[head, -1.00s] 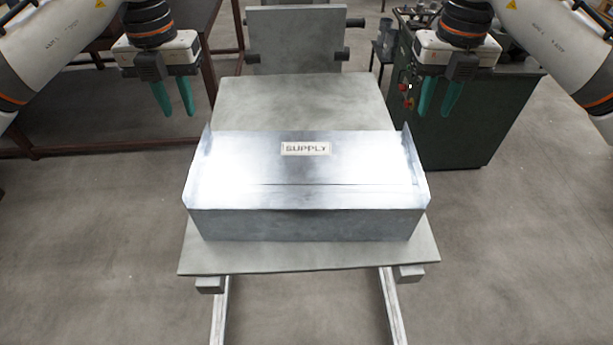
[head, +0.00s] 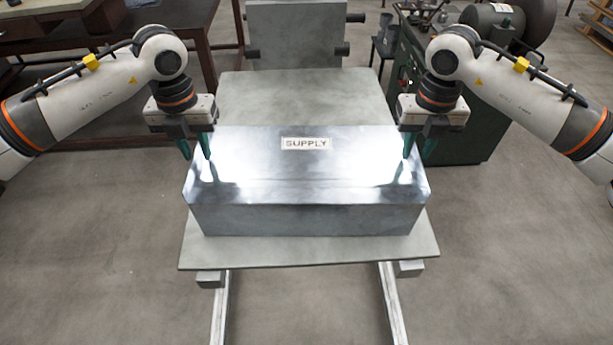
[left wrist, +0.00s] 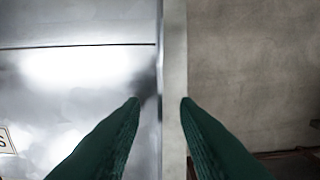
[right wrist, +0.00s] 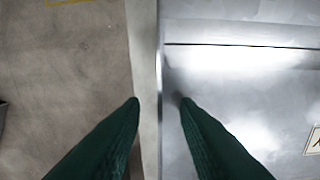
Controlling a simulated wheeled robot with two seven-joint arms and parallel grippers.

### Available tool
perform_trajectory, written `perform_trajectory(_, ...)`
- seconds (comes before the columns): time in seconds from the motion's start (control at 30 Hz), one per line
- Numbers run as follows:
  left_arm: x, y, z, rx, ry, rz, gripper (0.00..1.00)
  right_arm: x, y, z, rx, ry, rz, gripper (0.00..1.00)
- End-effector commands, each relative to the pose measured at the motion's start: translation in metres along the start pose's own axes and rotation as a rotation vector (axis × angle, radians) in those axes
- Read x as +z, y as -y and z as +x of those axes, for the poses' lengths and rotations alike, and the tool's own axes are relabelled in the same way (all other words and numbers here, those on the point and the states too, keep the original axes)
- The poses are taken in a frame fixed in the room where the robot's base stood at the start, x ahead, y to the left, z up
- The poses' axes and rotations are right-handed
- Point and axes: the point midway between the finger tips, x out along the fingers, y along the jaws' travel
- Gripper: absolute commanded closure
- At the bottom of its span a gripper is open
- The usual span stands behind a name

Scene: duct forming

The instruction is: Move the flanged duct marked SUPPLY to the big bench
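The flanged duct marked SUPPLY (head: 310,185) is a shiny metal box lying across a grey trolley top (head: 300,97); its label faces up. My left gripper (head: 197,157) is over its left end and my right gripper (head: 417,158) over its right end. Both are open. In the left wrist view the fingers (left wrist: 160,100) stand apart on either side of the duct's end flange (left wrist: 159,60). The right wrist view shows the same, with the fingers (right wrist: 160,100) either side of the other flange (right wrist: 160,60). Neither gripper visibly pinches it.
A bench with a dark red-brown frame (head: 213,50) stands at the upper left; I cannot tell if it is the big bench. A green machine cabinet (head: 475,140) stands at the right behind the trolley. The trolley has an upright back panel (head: 297,40). Floor on both sides is clear.

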Motion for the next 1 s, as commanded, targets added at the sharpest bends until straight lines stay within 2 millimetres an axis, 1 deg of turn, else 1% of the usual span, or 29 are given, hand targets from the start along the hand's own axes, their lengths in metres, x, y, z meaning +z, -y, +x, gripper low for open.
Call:
perform_trajectory(0.1, 0.0000, 0.0001, 0.0029, 0.000, -0.001, 0.000, 0.72, 0.0001, -0.0002, 0.0029, 0.000, 0.000, 0.000, 0.72)
perform_trajectory(0.33, -0.0001, 0.0001, 0.0030, 0.000, -0.001, 0.000, 0.72, 0.0000, -0.0002, 0.0029, 0.000, -0.001, 0.000, 0.72)
perform_trajectory(0.5, -0.0001, 0.0002, 0.0028, 0.000, -0.001, 0.000, 1.00, -0.0001, -0.0002, 0.0027, 0.000, -0.001, 0.000, 1.00)
perform_trajectory(1.0, -0.0002, 0.0003, 0.0025, 0.000, -0.001, -0.001, 1.00, -0.0002, -0.0002, 0.0023, 0.001, -0.001, 0.000, 1.00)
